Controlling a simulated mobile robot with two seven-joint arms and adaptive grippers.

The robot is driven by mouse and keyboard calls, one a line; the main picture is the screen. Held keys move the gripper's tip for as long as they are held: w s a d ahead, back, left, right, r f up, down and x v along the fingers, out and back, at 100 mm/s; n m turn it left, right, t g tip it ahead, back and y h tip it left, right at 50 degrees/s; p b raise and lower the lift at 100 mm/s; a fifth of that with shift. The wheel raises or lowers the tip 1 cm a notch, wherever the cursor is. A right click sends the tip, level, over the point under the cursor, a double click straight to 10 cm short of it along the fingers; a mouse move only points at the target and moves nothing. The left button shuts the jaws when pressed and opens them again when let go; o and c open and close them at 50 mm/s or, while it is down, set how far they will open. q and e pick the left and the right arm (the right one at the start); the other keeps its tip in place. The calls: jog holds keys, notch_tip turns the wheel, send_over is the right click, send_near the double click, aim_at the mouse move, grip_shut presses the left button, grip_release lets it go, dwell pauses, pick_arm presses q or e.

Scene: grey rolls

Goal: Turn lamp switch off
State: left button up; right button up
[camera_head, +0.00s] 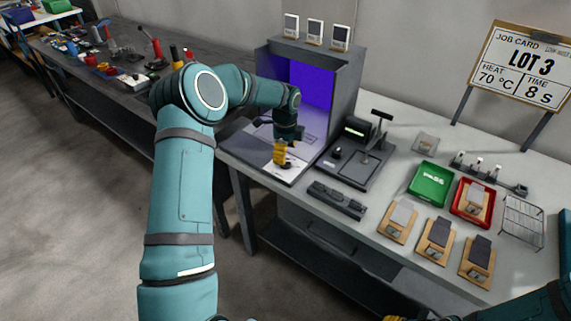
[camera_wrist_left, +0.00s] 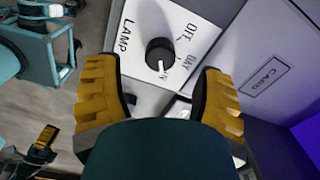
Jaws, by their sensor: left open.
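The lamp switch is a round black knob (camera_wrist_left: 160,55) with a white pointer mark on a white panel (camera_wrist_left: 132,62) reading LAMP, OFF and DAY; a further label is partly hidden. In the left wrist view the pointer faces down, away from OFF. The panel sits at the front of a grey booth (camera_head: 347,85), whose inside glows violet. My left gripper (camera_head: 281,155) is over the panel. In the left wrist view its yellow fingers (camera_wrist_left: 157,78) are spread on either side of the knob, apart from it. My right gripper (camera_head: 425,318) shows only partly at the bottom edge.
Right of the booth are a black device (camera_head: 352,150), a dark bar (camera_head: 337,199), a green tray (camera_head: 431,185), a red tray (camera_head: 458,205) and several wooden-backed samples (camera_head: 437,238). A job card (camera_head: 522,68) stands behind. A wire rack (camera_head: 522,220) lies at right.

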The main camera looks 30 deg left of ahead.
pick_arm(q)
jog(key=shift+f+b, duration=0.3)
jog(key=shift+f, duration=1.9)
grip_shut()
